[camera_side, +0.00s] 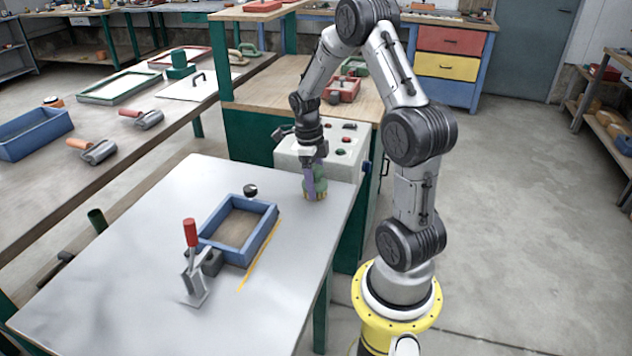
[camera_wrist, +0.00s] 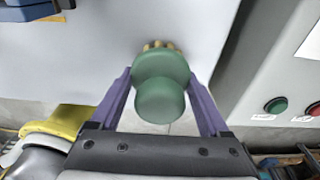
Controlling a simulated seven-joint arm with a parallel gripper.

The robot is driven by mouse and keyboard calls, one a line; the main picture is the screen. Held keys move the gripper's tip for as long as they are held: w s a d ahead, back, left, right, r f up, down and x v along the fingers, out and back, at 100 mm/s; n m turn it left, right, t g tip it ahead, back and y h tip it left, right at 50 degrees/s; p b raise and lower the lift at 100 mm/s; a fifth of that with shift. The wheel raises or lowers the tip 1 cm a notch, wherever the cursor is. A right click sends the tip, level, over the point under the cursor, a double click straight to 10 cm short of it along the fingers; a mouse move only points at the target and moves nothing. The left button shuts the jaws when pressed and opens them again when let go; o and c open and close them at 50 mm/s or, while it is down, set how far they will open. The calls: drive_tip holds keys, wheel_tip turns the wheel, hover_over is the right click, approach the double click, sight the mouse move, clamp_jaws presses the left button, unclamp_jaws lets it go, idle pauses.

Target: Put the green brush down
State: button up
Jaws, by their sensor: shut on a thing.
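The green brush (camera_side: 320,184) is at the far right corner of the metal table (camera_side: 110,235). It is upright, with yellowish bristles at its lower end, close to or on the tabletop; I cannot tell whether they touch. My gripper (camera_side: 314,180) is above the corner, pointing down, with its purple fingers shut on the brush. In the wrist view the brush's round green top (camera_wrist: 160,95) sits between the purple fingers (camera_wrist: 160,85), with a few bristles showing past its far edge.
A grey control box (camera_side: 335,150) with buttons stands just behind the brush. The table's front left is clear.

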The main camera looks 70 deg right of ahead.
drive_tip(key=shift+f, duration=0.15)
drive_tip(key=o, duration=1.3)
